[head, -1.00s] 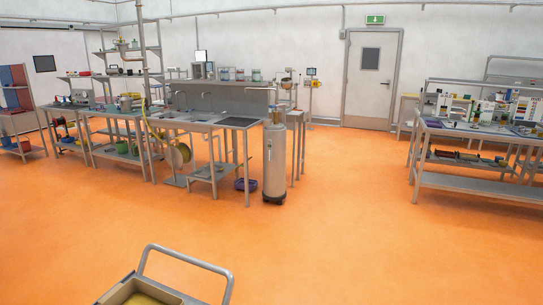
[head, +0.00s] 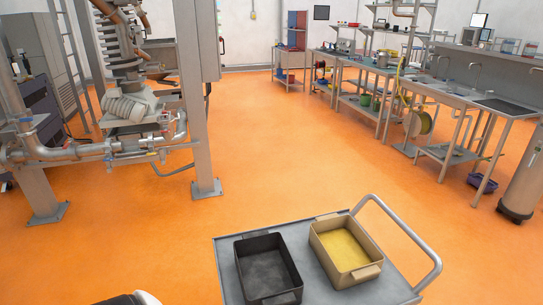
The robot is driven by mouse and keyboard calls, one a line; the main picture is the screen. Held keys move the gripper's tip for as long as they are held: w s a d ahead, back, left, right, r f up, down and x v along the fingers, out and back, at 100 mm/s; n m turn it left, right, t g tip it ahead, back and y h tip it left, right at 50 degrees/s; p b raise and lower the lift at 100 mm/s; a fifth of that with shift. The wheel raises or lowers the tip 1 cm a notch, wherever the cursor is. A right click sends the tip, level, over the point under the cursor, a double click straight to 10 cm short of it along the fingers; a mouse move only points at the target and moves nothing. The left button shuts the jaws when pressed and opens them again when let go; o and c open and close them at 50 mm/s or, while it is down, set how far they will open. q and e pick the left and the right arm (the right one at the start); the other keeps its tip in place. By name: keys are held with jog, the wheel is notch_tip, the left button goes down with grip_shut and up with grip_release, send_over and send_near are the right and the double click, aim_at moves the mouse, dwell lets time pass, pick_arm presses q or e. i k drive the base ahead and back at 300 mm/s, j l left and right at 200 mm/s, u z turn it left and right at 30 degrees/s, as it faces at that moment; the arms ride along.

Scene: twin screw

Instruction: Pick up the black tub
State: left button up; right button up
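The black tub (head: 268,267) is an open rectangular bin with dark grey contents or a grey floor; I cannot tell which. It sits upright on the left part of a grey cart (head: 385,291) at the bottom of the head view. A beige tub (head: 345,248) with yellow contents stands to its right on the same cart, a small gap apart. Neither of my grippers shows in the head view.
The cart's tubular handle (head: 418,235) rises at its right. A steel post (head: 190,110) and pipework (head: 110,145) stand at the left. Workbenches (head: 440,95) and a gas cylinder (head: 523,175) are at the right. Open orange floor (head: 290,150) lies beyond the cart.

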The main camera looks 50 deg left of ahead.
aim_at(268, 274)
jog(key=u, duration=1.55)
